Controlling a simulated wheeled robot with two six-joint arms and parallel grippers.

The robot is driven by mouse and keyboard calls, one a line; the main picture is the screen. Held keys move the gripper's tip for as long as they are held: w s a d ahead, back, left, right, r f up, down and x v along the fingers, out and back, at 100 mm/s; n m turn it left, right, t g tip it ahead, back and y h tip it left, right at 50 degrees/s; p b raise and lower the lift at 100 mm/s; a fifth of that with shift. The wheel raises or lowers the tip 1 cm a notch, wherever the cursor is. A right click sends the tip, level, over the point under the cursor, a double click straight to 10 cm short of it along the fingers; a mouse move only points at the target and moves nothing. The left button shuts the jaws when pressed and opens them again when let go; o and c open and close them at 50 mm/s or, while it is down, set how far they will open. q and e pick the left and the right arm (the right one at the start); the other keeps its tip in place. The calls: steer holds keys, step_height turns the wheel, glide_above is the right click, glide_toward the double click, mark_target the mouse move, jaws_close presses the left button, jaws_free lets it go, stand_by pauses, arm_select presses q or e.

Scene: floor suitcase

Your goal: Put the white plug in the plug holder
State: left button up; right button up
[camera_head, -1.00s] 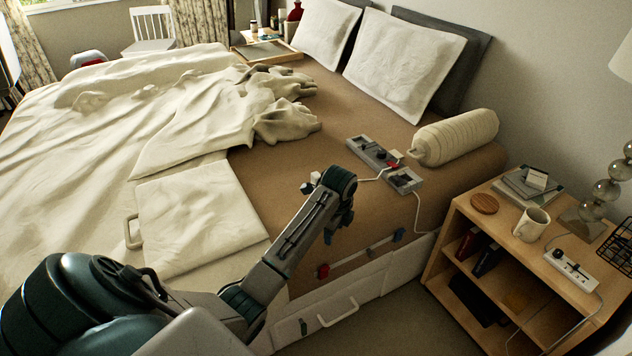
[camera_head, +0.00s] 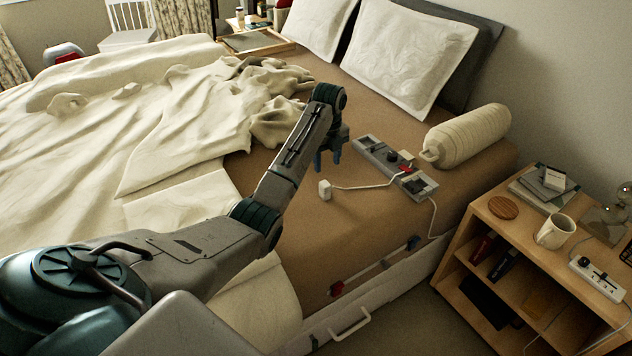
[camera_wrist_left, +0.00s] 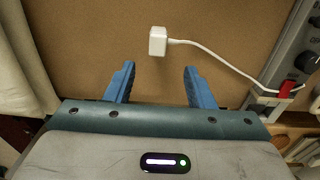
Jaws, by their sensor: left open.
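The white plug (camera_head: 325,190) lies on the brown bed surface, on the end of a white cord. My left gripper (camera_head: 330,165) points down just above and beyond it, with its blue fingers apart and empty. In the left wrist view the plug (camera_wrist_left: 158,41) sits ahead of the gap between the open fingertips (camera_wrist_left: 158,70), not between them. The cord runs to a long grey strip unit (camera_head: 378,156) with a black knob and a red part. I cannot tell for sure which part is the plug holder. My right gripper is out of view.
A cream bolster (camera_head: 467,136) lies behind the strip. A rumpled cream blanket (camera_head: 200,125) covers the bed's left side. A rail with red and blue ends (camera_head: 370,268) is on the bed's side. A wooden nightstand (camera_head: 530,247) holds a mug (camera_head: 555,230) and a white power strip (camera_head: 598,277).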

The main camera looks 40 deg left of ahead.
mark_target(325, 183)
arm_select(q)
step_height(325, 183, down, 5)
steer(key=shift+f, duration=0.1)
step_height(325, 183, down, 5)
steer(key=shift+s+a, duration=0.15)
steer(key=shift+f, duration=0.15)
steer(key=c, duration=1.1)
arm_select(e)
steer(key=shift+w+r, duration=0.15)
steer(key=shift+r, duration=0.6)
